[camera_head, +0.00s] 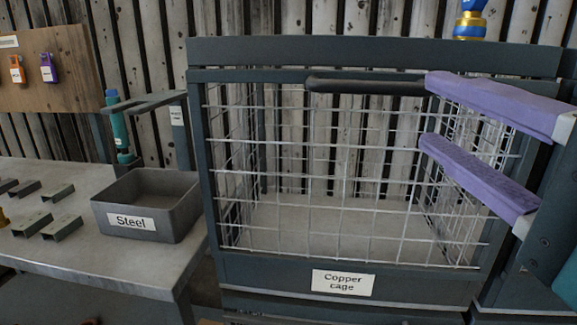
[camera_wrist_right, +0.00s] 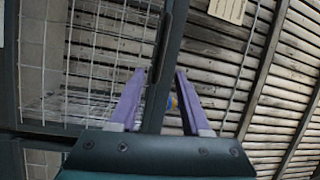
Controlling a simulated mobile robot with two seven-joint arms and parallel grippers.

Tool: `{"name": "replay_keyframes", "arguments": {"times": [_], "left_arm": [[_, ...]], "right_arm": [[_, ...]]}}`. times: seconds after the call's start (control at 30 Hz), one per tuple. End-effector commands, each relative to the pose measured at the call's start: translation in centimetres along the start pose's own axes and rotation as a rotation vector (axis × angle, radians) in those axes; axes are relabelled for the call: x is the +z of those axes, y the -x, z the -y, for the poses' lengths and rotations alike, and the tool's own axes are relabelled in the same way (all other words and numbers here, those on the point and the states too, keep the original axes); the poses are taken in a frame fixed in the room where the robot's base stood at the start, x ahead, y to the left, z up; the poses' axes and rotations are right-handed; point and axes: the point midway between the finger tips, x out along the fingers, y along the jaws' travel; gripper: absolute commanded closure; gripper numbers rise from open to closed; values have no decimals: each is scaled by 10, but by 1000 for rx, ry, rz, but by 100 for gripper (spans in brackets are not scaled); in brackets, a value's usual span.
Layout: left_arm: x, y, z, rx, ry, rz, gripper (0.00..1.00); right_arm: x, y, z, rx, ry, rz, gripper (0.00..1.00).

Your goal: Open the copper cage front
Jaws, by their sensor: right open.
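The copper cage (camera_head: 343,283) is a dark-framed wire mesh bin with a "Copper cage" label on its lower front. Its mesh front stands upright and looks closed. A dark bar handle (camera_head: 365,85) runs along the front's top edge. My right gripper (camera_head: 428,110) is open, with two purple fingers coming in from the right. Its upper fingertip overlaps the handle's right end in the head view, and the lower one lies over the mesh. In the right wrist view, the dark top rail lies between the fingers (camera_wrist_right: 161,72). I cannot tell whether they touch. My left gripper is not in view.
A grey bin labelled "Steel" (camera_head: 148,205) stands on a metal table (camera_head: 120,262) at left, beside several small metal channels. A pegboard (camera_head: 50,70) with orange and purple clips hangs behind. The visible cage floor (camera_head: 330,225) is bare.

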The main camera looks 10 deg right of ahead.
Motion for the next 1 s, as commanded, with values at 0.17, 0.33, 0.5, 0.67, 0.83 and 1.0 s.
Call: {"name": "replay_keyframes", "arguments": {"times": [0.17,0.33,0.5,0.67,0.83,1.0], "left_arm": [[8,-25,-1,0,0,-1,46],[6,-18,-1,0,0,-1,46],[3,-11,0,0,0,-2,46],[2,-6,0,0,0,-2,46],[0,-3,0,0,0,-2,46],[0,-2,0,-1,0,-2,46]], "right_arm": [[8,2,-10,-76,-84,14,53],[8,-10,-3,-86,-93,17,53],[8,-38,0,-85,-91,16,53],[8,-66,2,-84,-90,17,53],[8,-88,2,-82,-90,16,53],[9,-97,2,-81,-90,15,53]]}}
